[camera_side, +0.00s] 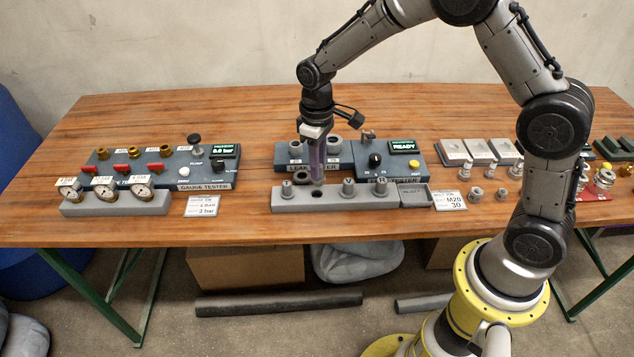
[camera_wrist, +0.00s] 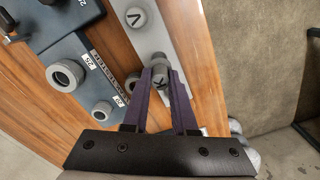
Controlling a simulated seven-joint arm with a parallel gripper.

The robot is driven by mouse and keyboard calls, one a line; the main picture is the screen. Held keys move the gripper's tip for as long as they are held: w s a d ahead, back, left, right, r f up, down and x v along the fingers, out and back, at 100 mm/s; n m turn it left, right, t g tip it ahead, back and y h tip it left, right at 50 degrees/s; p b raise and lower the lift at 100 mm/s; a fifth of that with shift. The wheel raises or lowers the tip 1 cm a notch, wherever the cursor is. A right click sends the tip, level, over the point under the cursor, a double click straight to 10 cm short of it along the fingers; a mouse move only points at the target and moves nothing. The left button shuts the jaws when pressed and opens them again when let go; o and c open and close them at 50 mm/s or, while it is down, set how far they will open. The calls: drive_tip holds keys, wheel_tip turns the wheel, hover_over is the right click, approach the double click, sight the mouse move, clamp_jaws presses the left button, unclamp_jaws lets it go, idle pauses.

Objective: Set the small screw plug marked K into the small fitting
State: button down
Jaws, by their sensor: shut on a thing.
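My gripper (camera_side: 318,178) points down over the front rack. It is shut on the small screw plug marked K, a grey plug whose lettered top shows between the fingertips in the wrist view (camera_wrist: 159,84). A dark hole shows in the rack just below the fingertips in the side view; whether the plug is fully clear of it I cannot tell. The small fitting (camera_side: 295,148) is a grey ring on the blue leak tester behind the rack. In the wrist view the small fitting (camera_wrist: 102,110) is by the label 20, with its bore showing empty.
A larger fitting (camera_side: 334,144) stands beside the small one. The tester's control box (camera_side: 392,155) is to the right, the gauge tester (camera_side: 165,165) to the left.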

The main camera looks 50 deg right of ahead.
drive_tip(key=w+d+r, duration=0.3)
drive_tip(key=w, duration=0.4)
drive_tip(key=w+d+r, duration=0.3)
drive_tip(key=w, duration=0.4)
drive_tip(key=shift+w+d+f, duration=0.2)
drive_tip(key=shift+d+f, duration=0.1)
drive_tip(key=shift+f, duration=0.7)
drive_tip(key=shift+w+d+f, duration=0.2)
drive_tip(key=shift+d+f, duration=0.05)
drive_tip(key=shift+f, duration=0.8)
drive_tip(key=shift+w+d+f, duration=0.2)
drive_tip(key=shift+d+f, duration=0.1)
drive_tip(key=shift+f, duration=0.7)
drive_tip(key=shift+f, duration=0.65)
drive_tip(key=shift+c, duration=2.4)
unclamp_jaws()
